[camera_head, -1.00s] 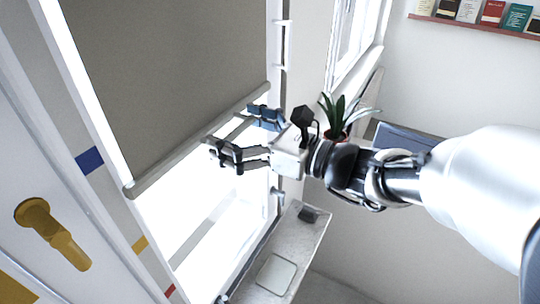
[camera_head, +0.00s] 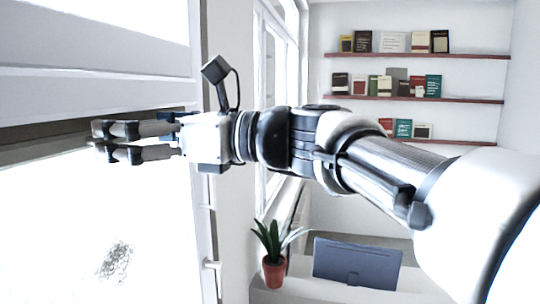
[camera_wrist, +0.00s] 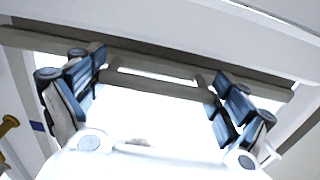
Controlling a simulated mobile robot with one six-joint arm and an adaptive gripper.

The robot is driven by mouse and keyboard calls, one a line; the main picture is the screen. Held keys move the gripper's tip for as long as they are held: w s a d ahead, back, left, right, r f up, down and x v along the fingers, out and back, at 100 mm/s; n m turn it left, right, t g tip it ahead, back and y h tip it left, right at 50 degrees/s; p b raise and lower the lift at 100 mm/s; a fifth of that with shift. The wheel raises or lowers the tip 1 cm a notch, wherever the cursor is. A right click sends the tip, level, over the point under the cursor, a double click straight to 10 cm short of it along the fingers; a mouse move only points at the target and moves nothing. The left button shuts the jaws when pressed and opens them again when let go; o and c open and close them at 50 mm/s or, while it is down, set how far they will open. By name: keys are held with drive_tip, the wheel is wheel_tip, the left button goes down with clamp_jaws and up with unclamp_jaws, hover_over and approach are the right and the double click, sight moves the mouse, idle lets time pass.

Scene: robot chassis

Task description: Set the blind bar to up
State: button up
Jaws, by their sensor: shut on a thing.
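The blind bar (camera_wrist: 40,41) is a grey-brown bar that crosses the upper part of the wrist view. It has a raised handle (camera_wrist: 150,86) at its middle. In the head view the dark blind fabric (camera_head: 40,128) shows only as a narrow strip under the white window top, with bright open window below. My gripper (camera_head: 118,142) is at the bar, its fingers pointing left. In the wrist view my gripper (camera_wrist: 155,92) has blue-padded fingers at either end of the handle, holding it. The exact finger contact is partly hidden.
The white window frame (camera_head: 204,235) stands right of the bright pane. A potted plant (camera_head: 274,268) and a dark monitor (camera_head: 357,264) are at lower right. Shelves of books (camera_head: 420,97) hang on the far wall. A yellow handle (camera_wrist: 8,124) shows at the wrist view's left edge.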

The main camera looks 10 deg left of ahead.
drive_tip(key=shift+s+r, duration=0.1)
drive_tip(key=shift+r, duration=0.35)
drive_tip(key=shift+r, duration=0.1)
drive_tip(key=o, duration=1.1)
drive_tip(key=shift+o, duration=0.5)
drive_tip(key=shift+a, duration=0.15)
